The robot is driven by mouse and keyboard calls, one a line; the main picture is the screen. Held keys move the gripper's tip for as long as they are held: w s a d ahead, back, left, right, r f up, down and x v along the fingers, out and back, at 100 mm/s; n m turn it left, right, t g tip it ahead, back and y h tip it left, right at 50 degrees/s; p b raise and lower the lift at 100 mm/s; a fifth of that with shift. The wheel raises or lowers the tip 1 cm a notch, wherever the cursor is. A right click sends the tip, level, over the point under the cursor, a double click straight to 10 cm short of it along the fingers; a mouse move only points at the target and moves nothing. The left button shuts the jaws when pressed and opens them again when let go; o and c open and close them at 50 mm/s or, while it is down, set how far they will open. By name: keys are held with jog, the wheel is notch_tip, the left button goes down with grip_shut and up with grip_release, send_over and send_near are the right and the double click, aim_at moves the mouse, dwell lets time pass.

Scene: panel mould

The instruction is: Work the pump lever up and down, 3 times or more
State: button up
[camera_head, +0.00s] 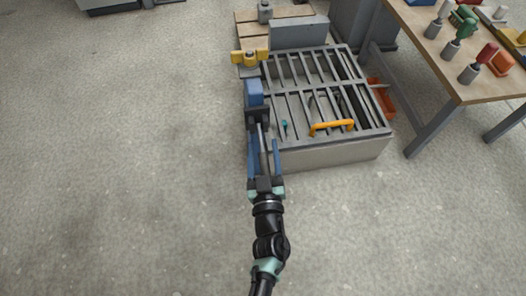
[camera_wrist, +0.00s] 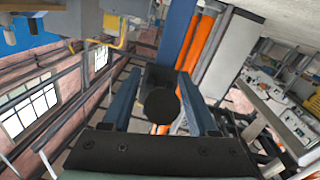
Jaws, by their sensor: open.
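The pump is a blue block (camera_head: 254,92) with a dark bracket below it, at the left edge of the grated box in the head view. A grey lever rod (camera_head: 262,138) runs from it towards me. My gripper (camera_head: 264,145) is open, with one blue finger on each side of the rod. In the wrist view the lever's dark round end (camera_wrist: 160,105) faces the camera between the open fingers. Gaps show between it and both fingers, so it does not look clamped. The palm hides part of the lever's near end in the head view.
The box with its metal grate (camera_head: 320,75) lies just right of the lever and carries an orange handle (camera_head: 332,127). A yellow clamp-like part (camera_head: 250,57) is behind the pump. A workbench (camera_head: 460,85) stands at the right. The floor at left is clear.

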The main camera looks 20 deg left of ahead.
jog(key=shift+w, duration=0.1)
grip_shut()
dwell(0.3)
dwell(1.1)
